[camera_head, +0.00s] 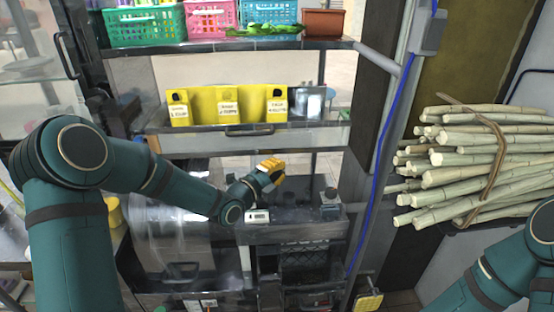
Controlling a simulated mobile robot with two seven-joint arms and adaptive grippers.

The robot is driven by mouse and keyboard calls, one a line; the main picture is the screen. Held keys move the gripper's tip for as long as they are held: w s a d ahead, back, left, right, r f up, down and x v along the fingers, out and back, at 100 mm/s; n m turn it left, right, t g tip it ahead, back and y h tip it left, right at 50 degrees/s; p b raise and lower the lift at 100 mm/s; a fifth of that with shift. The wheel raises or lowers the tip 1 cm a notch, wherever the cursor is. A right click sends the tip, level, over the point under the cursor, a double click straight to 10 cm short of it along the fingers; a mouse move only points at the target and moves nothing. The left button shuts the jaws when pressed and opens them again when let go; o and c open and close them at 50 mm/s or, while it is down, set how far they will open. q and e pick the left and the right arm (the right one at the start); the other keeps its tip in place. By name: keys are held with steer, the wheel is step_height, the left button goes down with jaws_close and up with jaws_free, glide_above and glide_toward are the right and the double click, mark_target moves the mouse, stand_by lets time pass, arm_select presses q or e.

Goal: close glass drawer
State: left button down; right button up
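A wide grey drawer with a dark bar handle (250,131) spans the middle of the stand. It holds several labelled yellow boxes (228,104) and clear or shiny vessels (308,103) at its right end. Its front seems to stand out from the frame, but I cannot tell how far. My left gripper (272,172), with yellow-orange fingers, is below the drawer's front and right of its handle, apparently apart from it. It is too small to tell if it is open. My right arm shows at the lower right; its gripper is out of view.
Coloured baskets (147,25) and a brown planter (324,22) stand on the upper shelf. The press machine (290,232) is below my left gripper. A bundle of sugarcane (470,160) lies at right, beyond a post with a blue cable (385,150).

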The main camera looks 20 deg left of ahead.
arm_select(q)
steer(key=shift+w+a+p, duration=0.1)
steer(key=shift+w+a, duration=0.1)
steer(key=shift+w, duration=0.45)
steer(key=shift+w+a+p, duration=0.15)
steer(key=shift+w+a, duration=0.1)
steer(key=shift+w, duration=0.4)
steer(key=shift+w+a+p, duration=0.1)
steer(key=shift+w+a, duration=0.1)
steer(key=shift+w, duration=0.45)
arm_select(e)
steer(key=shift+r, duration=0.5)
